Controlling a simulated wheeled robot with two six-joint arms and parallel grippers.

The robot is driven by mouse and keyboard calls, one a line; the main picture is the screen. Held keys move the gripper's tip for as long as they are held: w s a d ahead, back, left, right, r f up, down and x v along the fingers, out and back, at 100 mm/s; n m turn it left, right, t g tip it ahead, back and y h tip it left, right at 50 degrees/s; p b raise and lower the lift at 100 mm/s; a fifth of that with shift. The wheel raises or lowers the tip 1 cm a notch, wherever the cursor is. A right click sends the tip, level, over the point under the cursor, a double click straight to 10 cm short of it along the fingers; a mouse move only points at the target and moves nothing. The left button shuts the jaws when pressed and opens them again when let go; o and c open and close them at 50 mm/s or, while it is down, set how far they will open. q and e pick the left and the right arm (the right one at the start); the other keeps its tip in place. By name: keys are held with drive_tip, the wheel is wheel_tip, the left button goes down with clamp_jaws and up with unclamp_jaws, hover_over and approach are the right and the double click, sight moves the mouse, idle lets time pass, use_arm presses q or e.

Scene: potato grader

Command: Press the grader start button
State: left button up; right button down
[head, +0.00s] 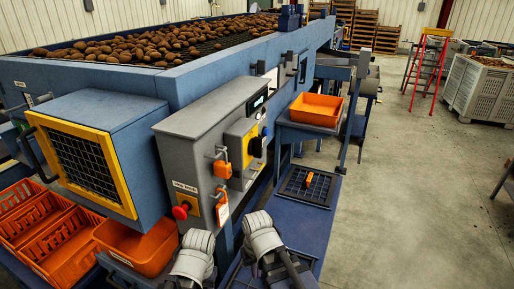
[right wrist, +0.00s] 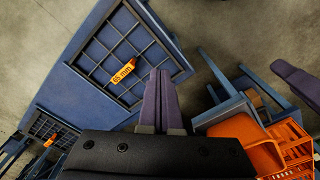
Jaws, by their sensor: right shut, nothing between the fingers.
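The grey control box (head: 205,125) is fixed to the blue grader (head: 225,65) in the head view. It carries a red mushroom button (head: 181,211) on a yellow plate, a dark rotary switch (head: 256,147) and a small blue knob (head: 265,131). I cannot tell which control is the start button. My right gripper (head: 284,264) is low, to the right of and below the box, apart from it. Its fingers are shut and empty in the right wrist view (right wrist: 160,88). My left gripper's fingers do not show clearly at the bottom edge.
Orange tags hang on the box (head: 222,170). A mesh sizing screen (head: 293,184) with an orange tag lies on a blue table. Orange crates (head: 50,253) stand at lower left, another bin (head: 317,109) at the right. Open floor (head: 400,190) lies right.

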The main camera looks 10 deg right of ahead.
drive_tip(key=w+d+r+m+t+y+p, duration=0.2)
drive_tip(key=w+d+r+m+t, duration=0.15)
drive_tip(key=w+r, duration=0.4)
drive_tip(key=w+d+r+m+t+y+p, duration=0.1)
drive_tip(key=w+d+r+m+t+y, duration=0.25)
drive_tip(key=w, duration=0.75)
drive_tip(key=w+d+r+m+t+h, duration=0.2)
drive_tip(key=w+d+r+m+t, duration=0.2)
drive_tip(key=w+d+r+t, duration=0.3)
wheel_tip(320, 180, up, 3)
drive_tip(key=w+d, duration=0.1)
drive_tip(key=d, duration=0.1)
drive_tip(key=shift+w+d+f+t, duration=0.15)
drive_tip(key=shift+w+d+t, duration=0.15)
drive_tip(key=shift+d+t, duration=0.1)
drive_tip(key=shift+a+h, duration=0.1)
drive_tip(key=shift+h, duration=0.15)
drive_tip(key=w+a, duration=0.5)
drive_tip(key=a, duration=0.2)
drive_tip(key=shift+w+a, duration=0.1)
drive_tip(key=shift+a, duration=0.1)
idle(0.4)
drive_tip(key=shift+w+a, duration=0.15)
drive_tip(key=shift+a, duration=0.1)
